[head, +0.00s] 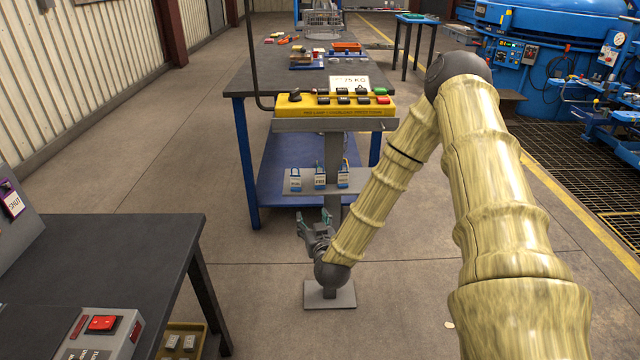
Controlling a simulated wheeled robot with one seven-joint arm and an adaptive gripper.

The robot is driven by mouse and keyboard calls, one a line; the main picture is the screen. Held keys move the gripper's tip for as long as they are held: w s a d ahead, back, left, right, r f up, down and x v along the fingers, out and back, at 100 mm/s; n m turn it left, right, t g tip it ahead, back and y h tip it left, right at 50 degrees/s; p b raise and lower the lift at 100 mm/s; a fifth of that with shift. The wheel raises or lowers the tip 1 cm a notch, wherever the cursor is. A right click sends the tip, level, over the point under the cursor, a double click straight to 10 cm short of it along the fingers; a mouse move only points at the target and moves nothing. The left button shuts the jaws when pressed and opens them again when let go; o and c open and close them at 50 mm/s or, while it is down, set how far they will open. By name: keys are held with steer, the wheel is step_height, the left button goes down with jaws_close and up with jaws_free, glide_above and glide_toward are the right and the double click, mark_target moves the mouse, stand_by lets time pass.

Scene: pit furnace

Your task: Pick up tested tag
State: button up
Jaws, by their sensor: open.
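Several blue-and-white tags stand in a row on a small grey shelf (293,189) on the pedestal: a left tag (296,183), a middle tag (320,178) and a right tag (343,177). Their lettering is too small to read, so I cannot tell which is the tested tag. My gripper (313,221) is open, with its fingers pointing up and away from me. It shows just below the shelf in the picture, apart from the tags, and nothing shows between its fingers.
A yellow control box (335,108) with buttons tops the pedestal above the shelf. Behind it is a long dark bench (245,82) with blue legs. A dark table (120,245) stands at the near left. The floor between is clear.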

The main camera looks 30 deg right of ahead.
steer(key=m+h, duration=0.1)
steer(key=h, duration=0.1)
glide_toward(320, 179)
steer(key=shift+t, duration=0.4)
steer(key=shift+f+b+x, duration=0.15)
steer(key=shift+b+x, duration=0.1)
steer(key=shift+x, duration=2)
steer(key=shift+f+b+x, duration=0.1)
steer(key=shift+b+x, duration=0.15)
steer(key=shift+x, duration=2)
steer(key=shift+d, duration=0.15)
steer(key=c, duration=0.9)
